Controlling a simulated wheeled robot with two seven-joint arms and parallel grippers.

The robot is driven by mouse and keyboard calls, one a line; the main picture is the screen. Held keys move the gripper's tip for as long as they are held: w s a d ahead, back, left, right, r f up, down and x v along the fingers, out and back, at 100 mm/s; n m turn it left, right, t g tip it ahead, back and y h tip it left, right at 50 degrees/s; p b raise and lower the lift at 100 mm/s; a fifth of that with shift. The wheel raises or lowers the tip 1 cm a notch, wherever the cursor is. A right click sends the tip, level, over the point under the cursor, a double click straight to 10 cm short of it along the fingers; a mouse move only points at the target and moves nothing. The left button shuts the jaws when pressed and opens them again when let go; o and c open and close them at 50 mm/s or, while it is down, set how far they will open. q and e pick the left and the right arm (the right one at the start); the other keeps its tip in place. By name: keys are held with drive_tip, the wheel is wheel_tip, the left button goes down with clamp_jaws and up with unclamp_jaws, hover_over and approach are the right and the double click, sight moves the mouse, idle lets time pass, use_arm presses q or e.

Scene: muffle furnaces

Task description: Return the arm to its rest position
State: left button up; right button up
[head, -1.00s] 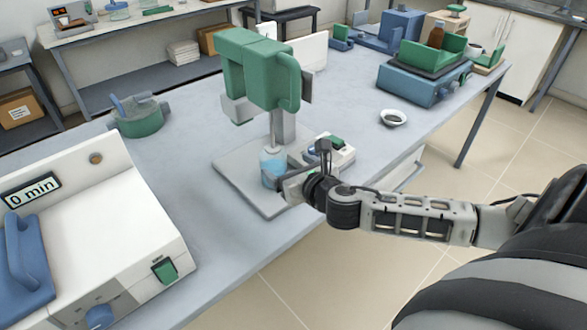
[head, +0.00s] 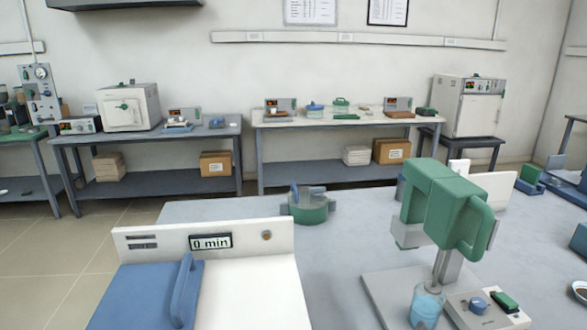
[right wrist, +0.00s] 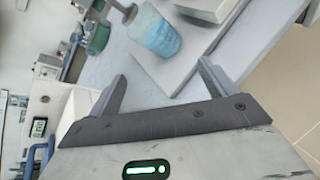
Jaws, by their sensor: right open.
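My right gripper (right wrist: 158,88) shows in the right wrist view with its two fingers spread apart and nothing between them. A beaker of blue liquid (right wrist: 154,34) stands beyond the fingertips, apart from them. In the head view the same beaker (head: 426,305) stands on the pale base plate of a green-headed stirrer (head: 440,205), with the stirrer's shaft reaching down into it. Neither arm shows in the head view now, and my left gripper is in no view.
A white device with a "0 min" display (head: 211,241) and a blue lid (head: 150,295) stands at the front left of the table. A green round container (head: 308,208) sits behind it. Benches with furnaces (head: 128,106) line the back wall.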

drive_tip(key=s+a+f+m+g+y, duration=0.25)
drive_tip(key=s+a+m+g, duration=0.2)
drive_tip(key=s+m, duration=0.65)
drive_tip(key=s+a+f+m+g+y, duration=0.1)
drive_tip(key=s+a+f+m+g, duration=0.45)
drive_tip(key=m, duration=0.85)
drive_tip(key=w+a+f+t+y, duration=0.2)
drive_tip(key=w+a+f+t, duration=0.1)
drive_tip(key=t, duration=0.4)
wheel_tip(320, 180, down, 2)
drive_tip(key=shift+w+a+f+n+t, duration=0.15)
drive_tip(key=shift+a+n+t, duration=0.2)
drive_tip(key=shift+a, duration=0.55)
